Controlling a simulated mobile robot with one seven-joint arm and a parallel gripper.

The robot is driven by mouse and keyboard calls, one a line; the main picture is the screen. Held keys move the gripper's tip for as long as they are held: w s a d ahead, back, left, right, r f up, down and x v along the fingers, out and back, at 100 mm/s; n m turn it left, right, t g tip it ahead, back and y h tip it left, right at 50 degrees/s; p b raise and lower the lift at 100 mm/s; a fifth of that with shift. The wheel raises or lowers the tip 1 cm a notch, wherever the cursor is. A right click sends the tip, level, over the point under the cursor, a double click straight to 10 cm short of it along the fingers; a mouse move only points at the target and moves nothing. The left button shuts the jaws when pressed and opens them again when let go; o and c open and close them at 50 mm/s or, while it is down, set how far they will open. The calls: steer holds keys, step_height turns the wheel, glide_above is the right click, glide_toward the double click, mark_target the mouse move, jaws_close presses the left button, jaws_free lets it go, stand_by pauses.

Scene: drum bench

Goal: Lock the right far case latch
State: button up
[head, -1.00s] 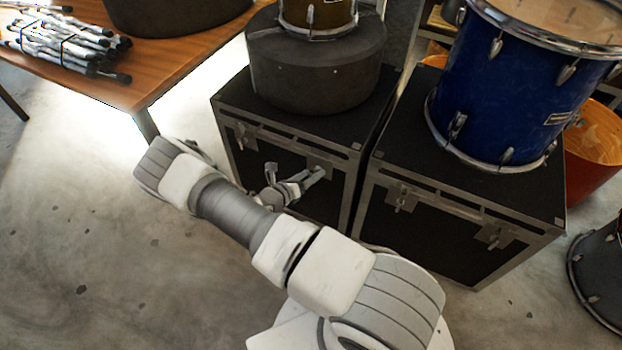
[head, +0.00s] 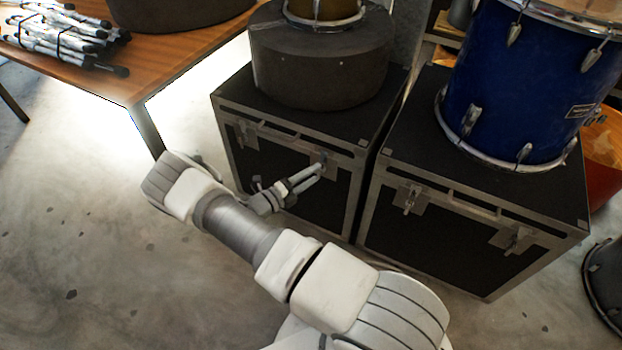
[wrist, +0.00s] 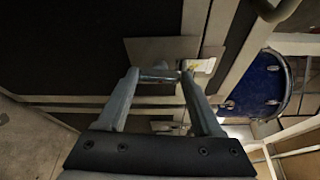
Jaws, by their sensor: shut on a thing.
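Two black cases with metal edges stand side by side. The left case (head: 250,170) has two front latches. Its right latch (head: 318,158) is at my gripper (head: 316,171), which reaches in from the left and below. In the wrist view, the fingers of my gripper (wrist: 160,76) are shut on a small latch part (wrist: 158,73) in front of the metal latch plate (wrist: 150,50). A light catch piece (wrist: 203,65) shows just right of the fingertips. Whether the latch is locked I cannot tell. The left latch (head: 243,133) of this case is clear of my gripper.
A round dark drum case (head: 320,70) stands on the left case. A blue drum (head: 520,90) stands on the right case (head: 440,235), which has two latches. A wooden table (head: 165,50) with bundled stands is at upper left. The floor (head: 90,230) at left is clear.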

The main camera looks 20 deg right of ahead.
steer(key=shift+f+n+h, duration=0.15)
steer(key=shift+n+h, duration=0.15)
steer(key=shift+n, duration=0.5)
steer(key=shift+b, duration=0.3)
steer(key=o, duration=1.4)
steer(key=shift+c, duration=0.2)
steer(key=shift+a, duration=0.1)
steer(key=p+v, duration=0.3)
steer(key=v, duration=1.4)
